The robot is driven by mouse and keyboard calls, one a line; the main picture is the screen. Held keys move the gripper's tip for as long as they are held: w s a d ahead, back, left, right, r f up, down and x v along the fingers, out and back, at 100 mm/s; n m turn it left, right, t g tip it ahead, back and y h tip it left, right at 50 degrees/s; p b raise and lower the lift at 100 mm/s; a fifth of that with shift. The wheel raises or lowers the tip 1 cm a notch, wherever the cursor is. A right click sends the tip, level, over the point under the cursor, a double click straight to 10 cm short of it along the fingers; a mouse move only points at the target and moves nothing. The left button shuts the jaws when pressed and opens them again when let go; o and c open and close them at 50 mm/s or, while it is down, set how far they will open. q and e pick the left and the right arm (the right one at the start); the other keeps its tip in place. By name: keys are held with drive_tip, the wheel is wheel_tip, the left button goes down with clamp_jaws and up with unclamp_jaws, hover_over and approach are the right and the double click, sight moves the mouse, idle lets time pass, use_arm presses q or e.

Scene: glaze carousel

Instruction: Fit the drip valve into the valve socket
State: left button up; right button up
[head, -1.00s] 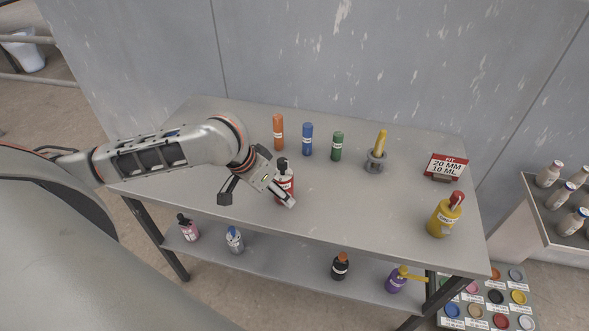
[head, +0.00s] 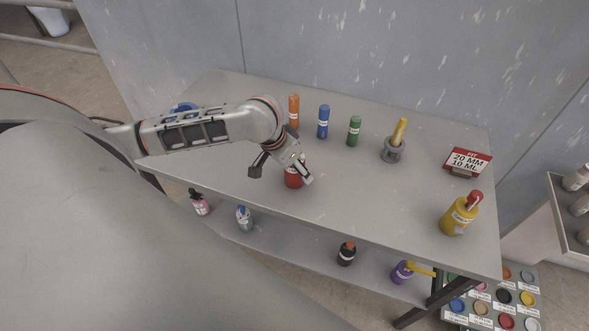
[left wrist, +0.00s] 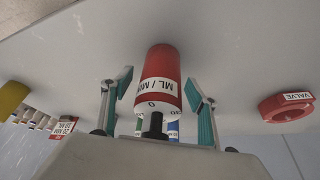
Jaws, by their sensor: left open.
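The drip valve is probably the red cylinder (head: 293,180) with a white scale band, standing on the table in the head view. In the left wrist view the red cylinder (left wrist: 160,65) shows "ML / MIN" on its band and a dark stem. My left gripper (head: 281,170) is open around it, one finger on each side. In the left wrist view, gaps show between both fingers (left wrist: 160,86) and the cylinder. A red ring marked "VALVE" (left wrist: 271,108), likely the valve socket, lies at the right there. I cannot make it out in the head view. My right gripper is out of view.
Orange (head: 293,108), blue (head: 323,122) and green (head: 354,130) cylinders stand at the back. A grey holder (head: 393,153) with a yellow stick, a sign (head: 467,161) and a yellow bottle (head: 459,214) stand further right. The table's middle right is clear. Bottles sit on the lower shelf.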

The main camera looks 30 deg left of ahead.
use_arm(q)
drive_tip(key=c, duration=1.4)
